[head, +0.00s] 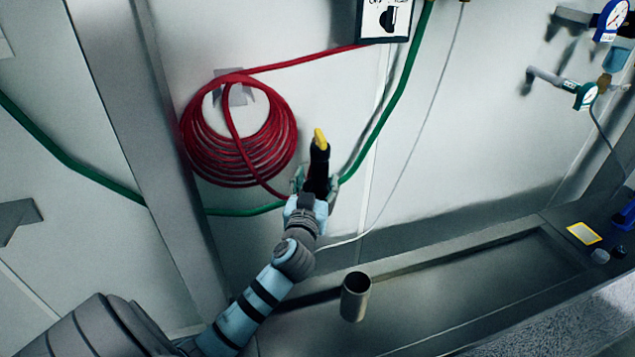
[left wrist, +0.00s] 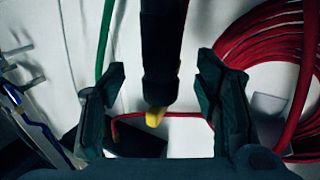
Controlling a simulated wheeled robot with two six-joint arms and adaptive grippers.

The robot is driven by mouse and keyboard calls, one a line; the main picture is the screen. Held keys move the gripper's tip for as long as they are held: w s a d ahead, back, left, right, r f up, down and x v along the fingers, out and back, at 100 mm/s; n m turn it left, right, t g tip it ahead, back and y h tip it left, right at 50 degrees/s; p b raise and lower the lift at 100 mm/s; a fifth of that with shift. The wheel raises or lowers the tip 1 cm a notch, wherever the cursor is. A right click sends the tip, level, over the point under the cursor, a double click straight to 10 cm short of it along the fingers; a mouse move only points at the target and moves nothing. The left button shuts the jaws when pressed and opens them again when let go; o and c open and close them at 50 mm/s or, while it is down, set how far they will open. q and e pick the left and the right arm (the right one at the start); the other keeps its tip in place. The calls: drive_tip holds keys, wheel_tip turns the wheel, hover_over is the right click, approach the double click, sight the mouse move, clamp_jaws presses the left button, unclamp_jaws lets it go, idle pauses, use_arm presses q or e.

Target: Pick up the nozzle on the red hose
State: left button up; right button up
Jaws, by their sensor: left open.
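The nozzle (head: 319,165) is black with a yellow tip and hangs upright in front of the wall, beside the coiled red hose (head: 240,145). In the left wrist view the nozzle (left wrist: 162,55) lies between the two finger pads, with its yellow tip pointing down in that picture. My left gripper (head: 318,183) is open around the nozzle; a gap shows on each side of it in the left wrist view (left wrist: 165,95). The red hose coil also shows at the right of the left wrist view (left wrist: 270,45). My right gripper is not in view.
A green hose (head: 385,120) runs along the wall behind the gripper. A yellow-framed item (head: 584,233) lies at the far right.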

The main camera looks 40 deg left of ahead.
sight(319, 173)
use_arm(q)
drive_tip(key=x, duration=0.6)
drive_tip(key=shift+w+a+f+p, duration=0.2)
drive_tip(key=shift+w+f+p, duration=0.1)
drive_tip(key=shift+w+f, duration=0.05)
drive_tip(key=shift+s+r, duration=0.1)
drive_tip(key=shift+s, duration=0.15)
drive_tip(key=shift+c, duration=0.7)
drive_tip(key=c, duration=0.3)
drive_tip(key=shift+d, duration=0.1)
clamp_jaws()
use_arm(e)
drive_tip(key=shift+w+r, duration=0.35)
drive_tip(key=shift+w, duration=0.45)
